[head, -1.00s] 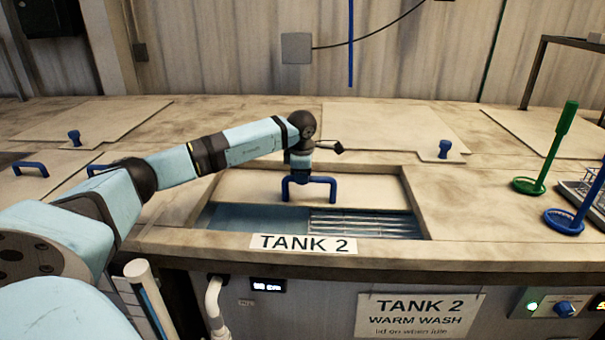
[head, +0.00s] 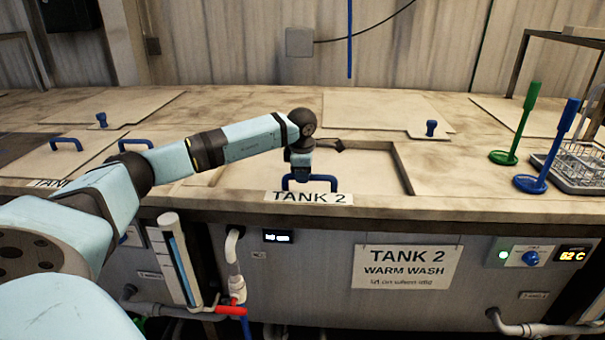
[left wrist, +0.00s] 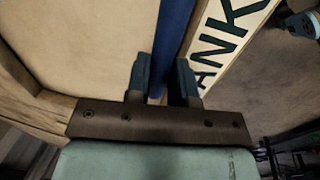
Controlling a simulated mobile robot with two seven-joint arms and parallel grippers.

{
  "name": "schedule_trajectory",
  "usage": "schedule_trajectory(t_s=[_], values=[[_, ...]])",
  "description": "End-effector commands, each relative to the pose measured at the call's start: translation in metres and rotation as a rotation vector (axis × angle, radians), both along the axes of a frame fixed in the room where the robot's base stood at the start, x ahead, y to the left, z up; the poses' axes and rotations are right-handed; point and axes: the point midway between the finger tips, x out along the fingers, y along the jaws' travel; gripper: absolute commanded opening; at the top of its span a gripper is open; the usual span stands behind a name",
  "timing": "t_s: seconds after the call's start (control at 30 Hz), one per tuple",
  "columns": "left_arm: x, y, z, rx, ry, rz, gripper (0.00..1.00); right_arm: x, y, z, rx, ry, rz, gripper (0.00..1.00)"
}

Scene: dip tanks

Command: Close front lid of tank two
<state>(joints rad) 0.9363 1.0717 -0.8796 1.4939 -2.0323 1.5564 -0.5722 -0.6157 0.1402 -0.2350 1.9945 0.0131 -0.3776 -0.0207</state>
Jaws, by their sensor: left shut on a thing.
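The front lid (head: 372,172) of tank two is a pale panel lying in the recessed opening, its front edge close to the TANK 2 label (head: 309,197). No water shows in front of it. Its blue bar handle (head: 330,180) stands near that edge. My left gripper (head: 299,176) is at the handle from above. In the left wrist view its fingers (left wrist: 164,82) straddle the blue handle bar (left wrist: 176,35) and are shut on it, with the lid (left wrist: 85,40) at left and the label (left wrist: 228,40) at right. My right gripper is out of view.
A rear lid with a blue knob (head: 431,128) lies behind. A neighbouring tank's handle (head: 66,143) is at left. Pipes run below the counter.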

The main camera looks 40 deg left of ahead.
Motion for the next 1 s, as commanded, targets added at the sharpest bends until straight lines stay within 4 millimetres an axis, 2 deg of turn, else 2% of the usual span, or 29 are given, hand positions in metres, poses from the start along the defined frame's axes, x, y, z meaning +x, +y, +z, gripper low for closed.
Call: schedule_trajectory(t_s=[0.47,0.5,0.6,0.87,1.0], values=[[-0.001,-0.001,-0.001,-0.002,0.004,-0.002,0.00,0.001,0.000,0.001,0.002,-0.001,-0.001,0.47],[-0.001,-0.002,-0.001,-0.002,0.005,-0.002,0.24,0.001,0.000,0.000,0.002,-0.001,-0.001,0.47],[-0.001,-0.001,-0.001,-0.002,0.004,-0.002,0.47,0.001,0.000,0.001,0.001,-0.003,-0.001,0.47],[0.000,0.000,0.001,0.000,0.000,0.000,0.47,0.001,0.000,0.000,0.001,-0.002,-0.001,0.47],[-0.001,-0.001,0.010,-0.001,-0.003,-0.001,0.47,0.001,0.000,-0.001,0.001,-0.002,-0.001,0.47]])
